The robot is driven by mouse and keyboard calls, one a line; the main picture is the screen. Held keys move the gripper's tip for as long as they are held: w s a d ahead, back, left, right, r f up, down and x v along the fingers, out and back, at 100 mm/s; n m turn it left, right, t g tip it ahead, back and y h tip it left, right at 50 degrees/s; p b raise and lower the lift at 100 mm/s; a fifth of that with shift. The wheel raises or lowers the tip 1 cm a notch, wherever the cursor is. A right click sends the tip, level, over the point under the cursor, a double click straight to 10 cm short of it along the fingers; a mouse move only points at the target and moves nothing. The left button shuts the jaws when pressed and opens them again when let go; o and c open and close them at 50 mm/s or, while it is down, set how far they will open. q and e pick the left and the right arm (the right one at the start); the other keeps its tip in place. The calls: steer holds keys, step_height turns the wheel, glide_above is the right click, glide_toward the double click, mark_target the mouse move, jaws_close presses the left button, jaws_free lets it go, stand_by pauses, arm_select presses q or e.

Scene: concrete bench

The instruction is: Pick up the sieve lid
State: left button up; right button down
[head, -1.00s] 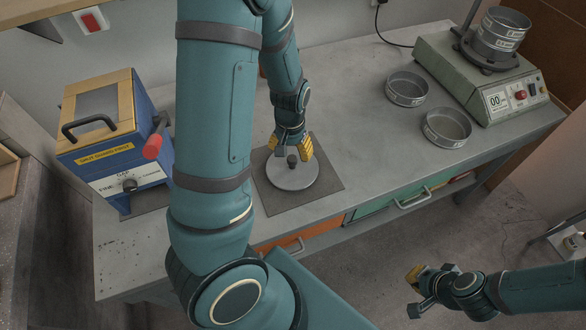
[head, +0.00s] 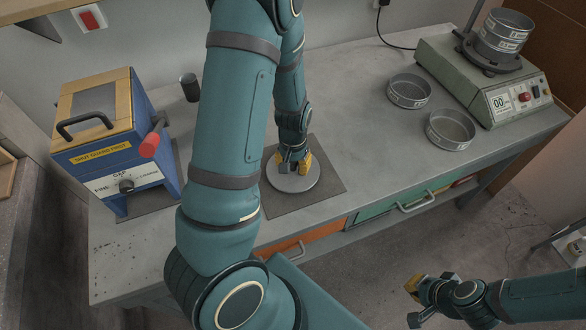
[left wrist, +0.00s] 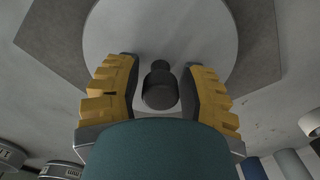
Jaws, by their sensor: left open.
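The sieve lid (head: 298,182) is a flat grey disc with a dark knob, lying on a dark square mat (head: 325,187) on the bench. My left gripper (head: 295,161) is right over the lid, pointing down, and hides the knob in the head view. In the left wrist view the dark knob (left wrist: 159,86) stands between the two yellow-padded fingers of the left gripper (left wrist: 161,92), with a gap on each side. The lid's pale disc (left wrist: 160,30) shows beyond it. My right gripper (head: 417,301) hangs off the bench front, apart from everything; its fingers look spread.
Two open sieve pans (head: 409,91) (head: 450,130) stand right of the mat. A shaker (head: 480,75) with stacked sieves is at the back right. A blue machine with a red-handled lever (head: 150,145) stands left, and a dark cup (head: 190,88) stands behind it.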

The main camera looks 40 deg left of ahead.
arm_select(q)
jaws_close()
steer(key=shift+r, duration=0.1)
